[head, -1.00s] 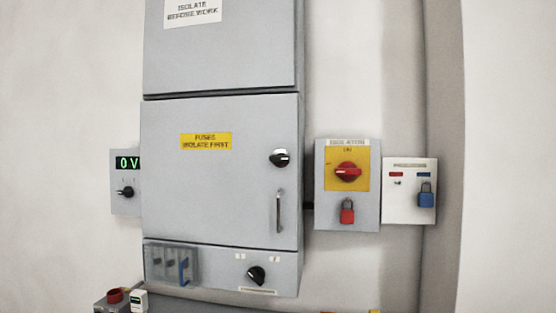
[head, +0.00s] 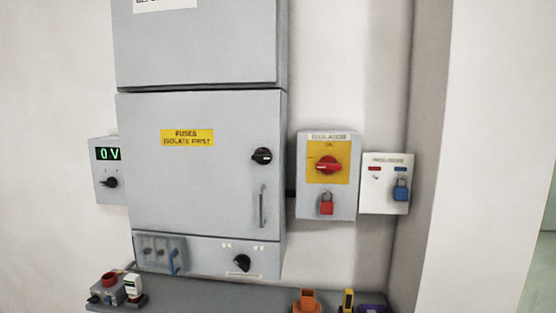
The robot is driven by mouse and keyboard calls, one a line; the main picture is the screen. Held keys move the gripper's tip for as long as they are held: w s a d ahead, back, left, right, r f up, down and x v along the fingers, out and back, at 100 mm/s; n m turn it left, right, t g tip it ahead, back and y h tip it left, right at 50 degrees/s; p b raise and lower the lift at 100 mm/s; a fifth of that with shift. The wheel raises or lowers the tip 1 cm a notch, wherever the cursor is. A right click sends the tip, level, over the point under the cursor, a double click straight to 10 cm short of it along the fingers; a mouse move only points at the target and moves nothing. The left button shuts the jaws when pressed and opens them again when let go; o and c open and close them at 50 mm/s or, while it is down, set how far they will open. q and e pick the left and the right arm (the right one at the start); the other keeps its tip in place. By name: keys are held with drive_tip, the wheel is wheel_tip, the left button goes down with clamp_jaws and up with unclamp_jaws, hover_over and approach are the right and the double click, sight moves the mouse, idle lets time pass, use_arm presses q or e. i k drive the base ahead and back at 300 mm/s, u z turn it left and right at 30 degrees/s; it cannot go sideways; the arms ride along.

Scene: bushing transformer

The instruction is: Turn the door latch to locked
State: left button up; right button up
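The door latch (head: 262,156) is a black round knob with a pale mark, on the right side of the grey fuse cabinet door (head: 190,185). Its handle part lies roughly sideways. The door looks closed, with a vertical grey pull handle (head: 262,206) below the latch and a yellow "FUSES ISOLATE FIRST" label (head: 187,137). Neither of my grippers shows in the head view.
Right of the cabinet are the isolator box (head: 327,205) with a red rotary handle (head: 328,166) and red padlock (head: 327,204), and a white panel (head: 378,200) with a blue padlock (head: 400,190). A shelf (head: 220,293) below holds several small items.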

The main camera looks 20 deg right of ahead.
sight(262, 155)
drive_tip(key=z, duration=1.05)
drive_tip(key=i, duration=0.6)
drive_tip(key=z, duration=2.1)
drive_tip(key=i, duration=0.7)
drive_tip(key=u, duration=3.05)
